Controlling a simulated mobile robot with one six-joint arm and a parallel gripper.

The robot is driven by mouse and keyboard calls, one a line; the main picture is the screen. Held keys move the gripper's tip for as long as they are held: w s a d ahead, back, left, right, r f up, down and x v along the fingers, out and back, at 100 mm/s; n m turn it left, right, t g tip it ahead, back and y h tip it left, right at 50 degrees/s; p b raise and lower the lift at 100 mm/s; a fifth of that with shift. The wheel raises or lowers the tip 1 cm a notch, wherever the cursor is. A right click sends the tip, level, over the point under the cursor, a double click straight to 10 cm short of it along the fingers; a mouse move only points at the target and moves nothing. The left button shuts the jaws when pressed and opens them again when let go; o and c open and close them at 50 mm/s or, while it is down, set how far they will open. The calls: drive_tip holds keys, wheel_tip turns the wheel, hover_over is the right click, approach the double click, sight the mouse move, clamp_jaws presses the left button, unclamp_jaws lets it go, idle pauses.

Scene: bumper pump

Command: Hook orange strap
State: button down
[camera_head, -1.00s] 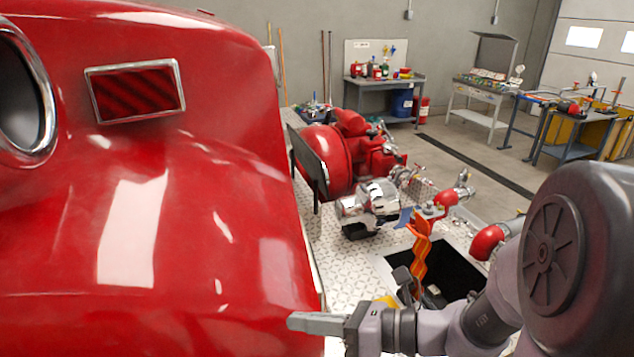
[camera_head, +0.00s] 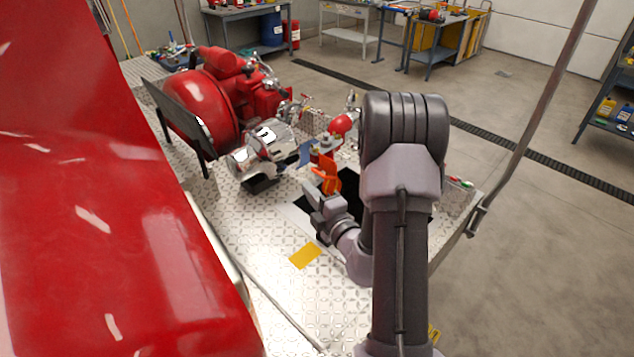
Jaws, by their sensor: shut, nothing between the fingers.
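The orange strap (camera_head: 329,175) hangs from the red and metal pipe fitting (camera_head: 325,143) above the dark square opening in the bumper deck. Its lower part is hidden behind my gripper and the opening's edge. My gripper (camera_head: 309,191) is shut and empty. Its fingers point up and to the left, just in front of and left of the strap's lower end. I cannot tell whether the fingers touch the strap.
The red truck body (camera_head: 100,220) fills the left side. The red pump (camera_head: 205,105) with its chrome housing (camera_head: 262,148) stands behind and left of the strap. A yellow patch (camera_head: 305,255) marks the patterned metal deck (camera_head: 262,215). A slanted pole (camera_head: 540,110) rises at right.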

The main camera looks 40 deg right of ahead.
drive_tip(key=d, duration=0.1)
drive_tip(key=w+d, duration=0.2)
drive_tip(key=d, duration=0.1)
drive_tip(key=shift+f+b, duration=0.2)
drive_tip(key=shift+b, duration=0.15)
drive_tip(key=shift+d+r, duration=0.1)
drive_tip(key=shift+d, duration=0.05)
